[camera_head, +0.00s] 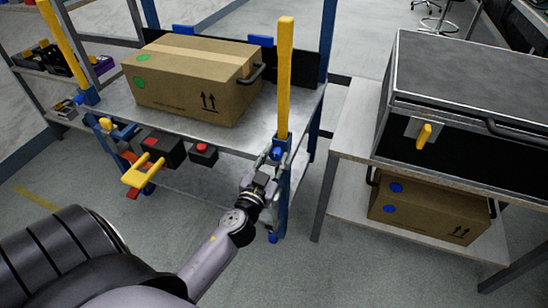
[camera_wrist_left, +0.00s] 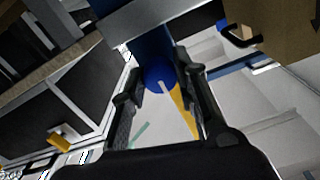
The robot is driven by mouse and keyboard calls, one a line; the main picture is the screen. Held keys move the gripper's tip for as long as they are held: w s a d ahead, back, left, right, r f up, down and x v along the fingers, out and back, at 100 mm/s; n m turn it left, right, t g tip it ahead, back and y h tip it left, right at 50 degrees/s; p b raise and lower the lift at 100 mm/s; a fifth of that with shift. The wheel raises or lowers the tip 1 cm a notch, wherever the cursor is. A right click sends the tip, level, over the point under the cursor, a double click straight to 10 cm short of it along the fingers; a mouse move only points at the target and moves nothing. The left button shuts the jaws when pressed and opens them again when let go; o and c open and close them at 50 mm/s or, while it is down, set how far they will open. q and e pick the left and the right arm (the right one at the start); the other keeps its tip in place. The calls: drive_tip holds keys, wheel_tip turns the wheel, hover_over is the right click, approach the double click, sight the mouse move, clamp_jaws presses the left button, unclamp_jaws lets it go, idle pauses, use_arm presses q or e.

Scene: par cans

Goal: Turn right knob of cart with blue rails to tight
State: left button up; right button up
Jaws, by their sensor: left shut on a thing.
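The cart (camera_head: 240,112) has blue posts and a metal shelf. A yellow upright handle (camera_head: 285,80) rises from its right post. The blue right knob (camera_head: 276,153) sits at the foot of that handle. My left gripper (camera_head: 273,163) reaches up to it from below, with its fingers around the knob. In the left wrist view the round blue knob (camera_wrist_left: 156,78), with a pale strip on it, lies between the two dark fingers (camera_wrist_left: 160,88), which are shut on it. The exact finger contact is dark and hard to see. My right gripper is not in view.
A cardboard box (camera_head: 190,85) stands on the cart shelf. A black control box with a red button (camera_head: 203,151) and a yellow fork-shaped part (camera_head: 141,170) are on the cart's front. A table (camera_head: 346,130) with a metal case (camera_head: 460,75) stands close on the right.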

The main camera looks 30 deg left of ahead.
use_arm(q)
clamp_jaws()
